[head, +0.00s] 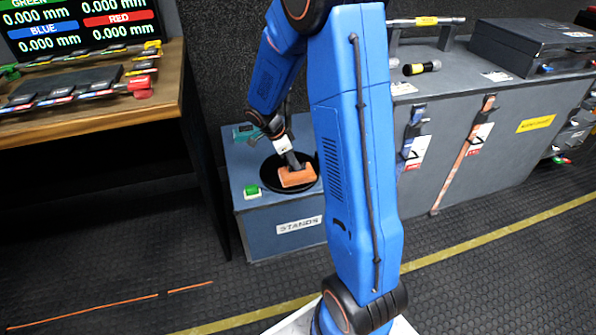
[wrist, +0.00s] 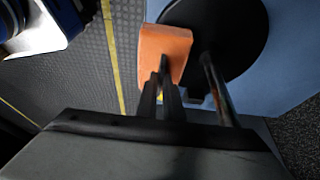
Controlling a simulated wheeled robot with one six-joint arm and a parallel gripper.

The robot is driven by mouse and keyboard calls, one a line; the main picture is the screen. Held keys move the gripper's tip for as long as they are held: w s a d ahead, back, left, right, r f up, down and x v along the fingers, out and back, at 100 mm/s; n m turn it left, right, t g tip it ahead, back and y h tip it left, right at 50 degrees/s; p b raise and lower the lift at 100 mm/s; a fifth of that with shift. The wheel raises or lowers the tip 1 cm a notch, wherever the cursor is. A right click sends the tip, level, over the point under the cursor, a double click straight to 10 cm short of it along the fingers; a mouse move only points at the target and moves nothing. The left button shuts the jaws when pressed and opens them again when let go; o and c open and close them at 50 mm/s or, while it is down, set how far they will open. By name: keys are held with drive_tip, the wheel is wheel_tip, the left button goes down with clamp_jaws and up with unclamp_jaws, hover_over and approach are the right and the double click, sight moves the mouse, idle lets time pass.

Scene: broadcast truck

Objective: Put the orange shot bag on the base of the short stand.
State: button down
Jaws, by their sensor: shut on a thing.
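The orange shot bag (head: 298,178) is at my gripper (head: 291,164), low over the round black base (head: 268,184) of a stand on the blue-grey case. In the wrist view the orange bag (wrist: 167,45) is between the fingertips of my gripper (wrist: 163,70), which is shut on it. The bag overlaps the left part of the black base (wrist: 232,30). A thin pole (wrist: 218,88) rises from the base, to the right of the bag. I cannot tell whether the bag touches the base.
The case (head: 262,236) is labelled STANDS and carries a green item (head: 252,190) and a teal item (head: 245,132). A desk (head: 165,95) with monitors stands left. Grey cases (head: 490,125) stand right.

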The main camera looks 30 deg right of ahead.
drive_tip(key=shift+w+d, duration=0.25)
drive_tip(key=shift+w, duration=0.75)
drive_tip(key=shift+w+f, duration=0.1)
drive_tip(key=shift+f, duration=1.6)
drive_tip(key=c, duration=1.9)
unclamp_jaws()
drive_tip(key=shift+f, duration=0.1)
